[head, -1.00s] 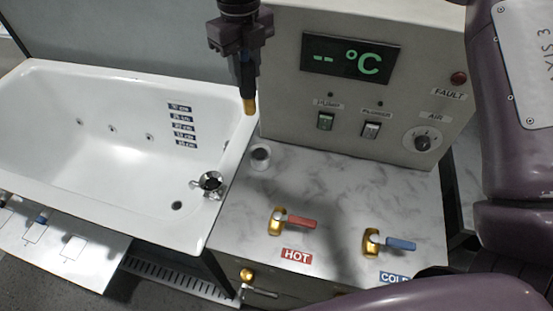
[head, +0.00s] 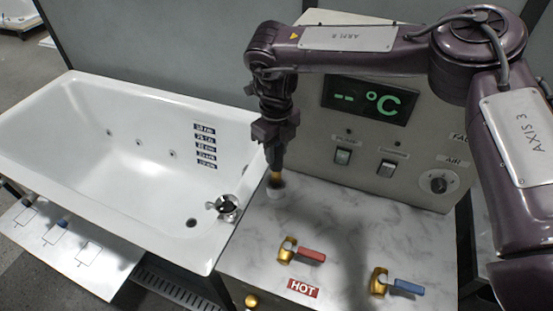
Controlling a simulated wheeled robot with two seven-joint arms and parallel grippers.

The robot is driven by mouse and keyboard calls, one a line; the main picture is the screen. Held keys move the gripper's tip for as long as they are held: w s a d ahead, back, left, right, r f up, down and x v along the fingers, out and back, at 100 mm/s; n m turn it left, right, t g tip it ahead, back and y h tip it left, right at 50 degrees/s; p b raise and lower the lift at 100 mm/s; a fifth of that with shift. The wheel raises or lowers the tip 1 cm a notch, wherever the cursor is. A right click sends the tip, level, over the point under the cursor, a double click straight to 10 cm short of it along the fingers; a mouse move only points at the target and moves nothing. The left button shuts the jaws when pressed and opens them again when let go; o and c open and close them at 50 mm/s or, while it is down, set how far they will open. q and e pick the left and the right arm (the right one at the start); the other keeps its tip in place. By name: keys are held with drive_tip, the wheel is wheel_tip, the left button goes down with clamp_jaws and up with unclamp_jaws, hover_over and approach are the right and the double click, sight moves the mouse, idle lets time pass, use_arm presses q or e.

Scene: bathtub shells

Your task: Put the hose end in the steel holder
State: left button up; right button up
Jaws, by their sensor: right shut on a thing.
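My right gripper (head: 275,146) is shut on the hose end, a dark nozzle with a brass tip (head: 276,177). The hose end hangs upright and points down. The steel holder (head: 275,192) is a small round cup on the marbled counter beside the tub. The brass tip is right at the holder's opening and covers part of it. I cannot tell whether the tip is just above the rim or a little inside. My left gripper is not in view.
The control box (head: 400,150) with the temperature display stands close behind the holder. A white bathtub (head: 110,130) with a chrome fitting (head: 227,207) is at the left. The red hot lever (head: 311,255) and blue cold lever (head: 408,287) are in front on the counter.

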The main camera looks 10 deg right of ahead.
sight(276, 163)
wheel_tip(276, 163, down, 4)
drive_tip(key=shift+f+p, duration=0.1)
drive_tip(key=shift+p, duration=0.55)
drive_tip(key=shift+f, duration=0.25)
drive_tip(key=shift+f, duration=0.2)
drive_tip(key=o, duration=1.1)
drive_tip(key=shift+r, duration=0.15)
